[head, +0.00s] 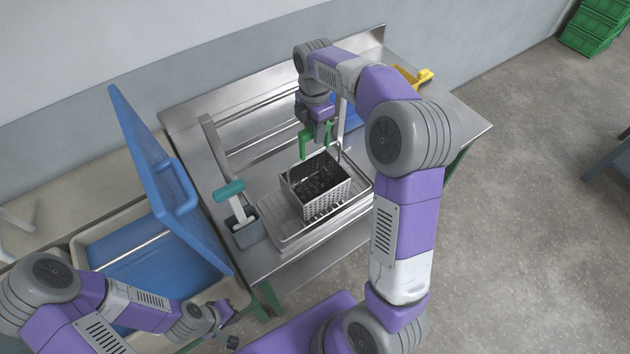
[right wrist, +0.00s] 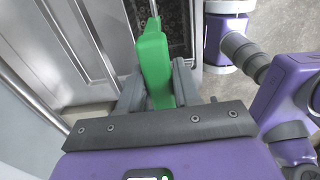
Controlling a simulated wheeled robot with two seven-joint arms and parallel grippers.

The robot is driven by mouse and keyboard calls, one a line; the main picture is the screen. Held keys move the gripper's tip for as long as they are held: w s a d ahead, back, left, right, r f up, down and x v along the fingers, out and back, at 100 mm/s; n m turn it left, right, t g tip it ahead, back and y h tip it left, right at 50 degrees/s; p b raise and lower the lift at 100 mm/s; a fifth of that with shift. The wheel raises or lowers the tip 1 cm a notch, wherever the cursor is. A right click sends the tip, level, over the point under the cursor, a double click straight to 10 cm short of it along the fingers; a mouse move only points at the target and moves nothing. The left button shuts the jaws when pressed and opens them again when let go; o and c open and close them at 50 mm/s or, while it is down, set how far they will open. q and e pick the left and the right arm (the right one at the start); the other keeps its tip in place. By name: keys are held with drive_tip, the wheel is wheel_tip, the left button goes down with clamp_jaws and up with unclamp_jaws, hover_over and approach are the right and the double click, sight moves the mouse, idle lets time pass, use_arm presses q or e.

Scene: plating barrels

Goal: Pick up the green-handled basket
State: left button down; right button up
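The perforated metal basket (head: 326,199) holds small dark pieces. It appears upright on or just over a ridged metal drain tray (head: 277,240) on the steel bench. Its green handle (head: 305,145) stands above it and also shows in the right wrist view (right wrist: 154,62). My right gripper (head: 318,138) is above the basket at the handle. In the right wrist view its two fingers (right wrist: 158,88) close on the green handle from both sides. My left gripper (head: 229,326) is at the lower left, away from the basket, with its fingers apart and empty.
A grey holder (head: 247,234) with a teal-handled tool (head: 229,191) stands left of the basket. A blue lid (head: 160,180) is raised over a tub of blue liquid (head: 125,255) at left. A yellow object (head: 421,78) lies at the bench's far right.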

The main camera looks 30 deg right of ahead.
drive_tip(key=shift+r, duration=0.1)
clamp_jaws()
